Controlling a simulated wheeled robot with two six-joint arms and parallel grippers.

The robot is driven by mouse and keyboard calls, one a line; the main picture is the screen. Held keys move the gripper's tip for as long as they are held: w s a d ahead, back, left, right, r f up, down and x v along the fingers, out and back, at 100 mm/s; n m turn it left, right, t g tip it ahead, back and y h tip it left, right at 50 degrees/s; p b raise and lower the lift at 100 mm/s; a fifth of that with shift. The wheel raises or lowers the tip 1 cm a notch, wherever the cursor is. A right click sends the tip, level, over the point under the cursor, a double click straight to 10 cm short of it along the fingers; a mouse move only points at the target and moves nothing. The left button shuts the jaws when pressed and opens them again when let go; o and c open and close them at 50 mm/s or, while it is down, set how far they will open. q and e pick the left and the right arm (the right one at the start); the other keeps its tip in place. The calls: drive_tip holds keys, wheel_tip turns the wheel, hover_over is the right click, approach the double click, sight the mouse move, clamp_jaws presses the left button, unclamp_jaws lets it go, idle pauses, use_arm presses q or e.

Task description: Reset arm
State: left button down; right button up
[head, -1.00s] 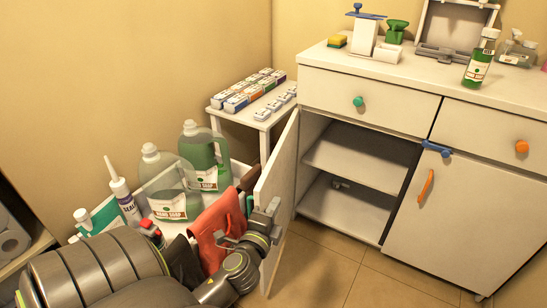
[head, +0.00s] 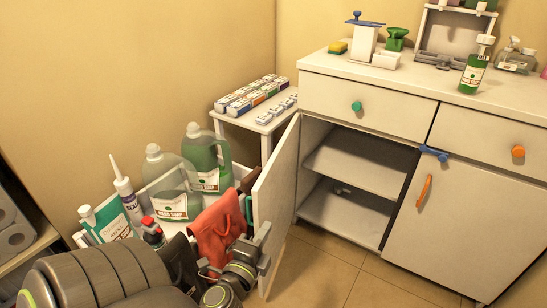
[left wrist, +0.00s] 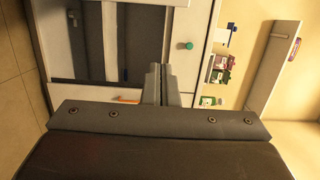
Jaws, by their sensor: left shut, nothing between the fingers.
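My left arm comes in from the lower left in the head view. Its gripper (head: 264,236) is beside the open left cabinet door (head: 276,185), at the door's lower part; whether it touches the door I cannot tell. In the left wrist view the two fingers (left wrist: 163,84) are closed together with nothing between them. That view also shows the cabinet front with the green knob (left wrist: 189,46). My right gripper is in neither view.
A white cabinet (head: 350,105) stands at the right, its left compartment open and its right door (head: 455,215) shut. A crate holds soap jugs (head: 172,190), bottles and a red cloth (head: 215,230). A small table (head: 262,125) carries several boxes. Floor (head: 330,270) before the cabinet is clear.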

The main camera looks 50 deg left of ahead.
use_arm(q)
drive_tip(key=shift+s+d, duration=0.1)
drive_tip(key=shift+s, duration=0.45)
